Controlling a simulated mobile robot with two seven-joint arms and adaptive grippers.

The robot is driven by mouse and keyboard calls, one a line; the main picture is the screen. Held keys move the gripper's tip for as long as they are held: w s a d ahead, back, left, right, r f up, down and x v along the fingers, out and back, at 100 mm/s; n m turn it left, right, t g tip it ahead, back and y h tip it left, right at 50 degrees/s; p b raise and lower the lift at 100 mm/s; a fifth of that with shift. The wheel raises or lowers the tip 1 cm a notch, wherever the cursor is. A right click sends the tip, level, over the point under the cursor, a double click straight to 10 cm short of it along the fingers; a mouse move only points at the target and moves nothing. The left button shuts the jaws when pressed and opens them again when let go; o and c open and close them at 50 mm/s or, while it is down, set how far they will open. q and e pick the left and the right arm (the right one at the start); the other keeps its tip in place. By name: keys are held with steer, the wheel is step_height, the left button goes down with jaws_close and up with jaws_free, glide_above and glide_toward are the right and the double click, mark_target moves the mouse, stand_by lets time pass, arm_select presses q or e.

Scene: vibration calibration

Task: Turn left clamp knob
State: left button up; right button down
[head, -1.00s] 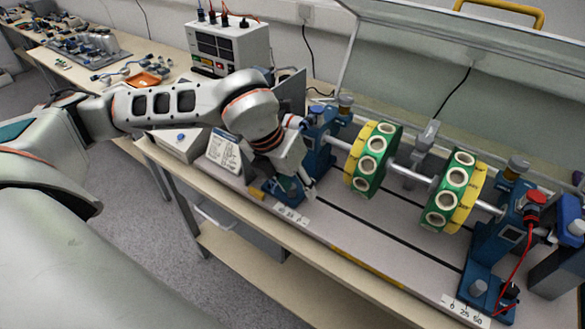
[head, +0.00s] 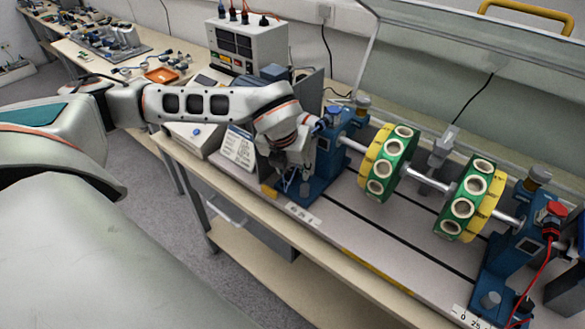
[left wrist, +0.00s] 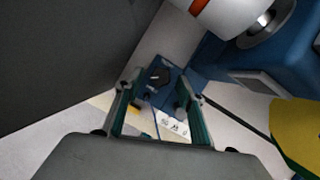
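The left blue pedestal (head: 338,140) of the rotor rig stands on the bench, with a blue foot plate (head: 318,188) at its base. My left gripper (head: 292,184) points down over this foot plate. In the left wrist view a dark clamp knob (left wrist: 158,77) sits on the blue plate, just beyond and between the fingertips of my left gripper (left wrist: 160,104). The fingers are apart, with no visible contact with the knob. In the head view my gripper hides this knob. My right gripper is not in view.
A shaft with two green-yellow discs (head: 388,165) (head: 468,200) runs to the right pedestal (head: 520,240). A white scale label (head: 302,215) lies before the left foot. A printed card (head: 239,148) and an instrument box (head: 240,48) stand left and behind. A clear cover rises behind.

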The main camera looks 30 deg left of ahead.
arm_select(q)
jaws_close()
steer(key=shift+f, duration=0.1)
steer(key=m, duration=0.1)
steer(key=m+h+b, duration=0.1)
steer(key=m, duration=0.1)
steer(key=shift+a, duration=0.25)
steer(key=shift+m+h, duration=0.3)
steer(key=shift+m, duration=0.6)
steer(key=shift+w, duration=0.1)
